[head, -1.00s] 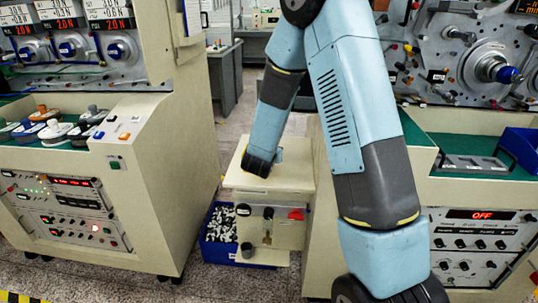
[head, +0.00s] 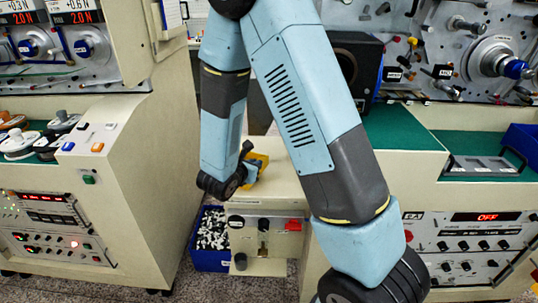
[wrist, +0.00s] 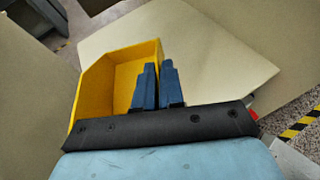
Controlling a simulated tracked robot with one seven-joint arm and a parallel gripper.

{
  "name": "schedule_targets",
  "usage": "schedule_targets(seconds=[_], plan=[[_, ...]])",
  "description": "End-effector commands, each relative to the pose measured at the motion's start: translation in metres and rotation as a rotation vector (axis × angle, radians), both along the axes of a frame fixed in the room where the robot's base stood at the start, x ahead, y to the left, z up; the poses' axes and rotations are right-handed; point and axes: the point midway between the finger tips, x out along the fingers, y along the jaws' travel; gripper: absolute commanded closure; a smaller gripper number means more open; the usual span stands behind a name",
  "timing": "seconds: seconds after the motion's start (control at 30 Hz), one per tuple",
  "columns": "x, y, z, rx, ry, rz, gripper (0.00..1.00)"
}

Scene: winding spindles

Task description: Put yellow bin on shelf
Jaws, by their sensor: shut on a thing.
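The yellow bin (head: 262,168) shows partly behind my gripper (head: 249,167) in the head view, above or at the cream top of the low cabinet (head: 282,185). In the wrist view the open-fronted yellow bin (wrist: 118,88) is left of my two dark blue fingers (wrist: 158,84). The fingers are close together at its right wall, and my gripper is shut on the bin. The bin's inside looks empty. I cannot tell whether the bin touches the cabinet top. No shelf is clearly identifiable.
A blue crate (head: 210,261) of small black and white parts stands on the floor left of the low cabinet. Winding machines stand left (head: 120,150) and right (head: 470,145). A black box (head: 359,62) stands behind my arm. A narrow floor gap runs beside the left machine.

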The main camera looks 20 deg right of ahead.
Motion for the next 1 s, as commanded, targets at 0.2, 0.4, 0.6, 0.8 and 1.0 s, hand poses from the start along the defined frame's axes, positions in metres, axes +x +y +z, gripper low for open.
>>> schedule_targets(seconds=[0.2,0.4,0.6,0.8,1.0], plan=[[0.037,-0.032,0.000,0.000,-0.001,-0.003,1.00],[0.069,-0.058,0.000,0.001,-0.001,0.001,1.00],[0.089,-0.074,0.000,0.000,0.000,0.003,1.00],[0.096,-0.081,0.000,-0.001,0.000,0.004,1.00],[0.102,-0.085,-0.017,-0.001,0.004,0.006,1.00]])
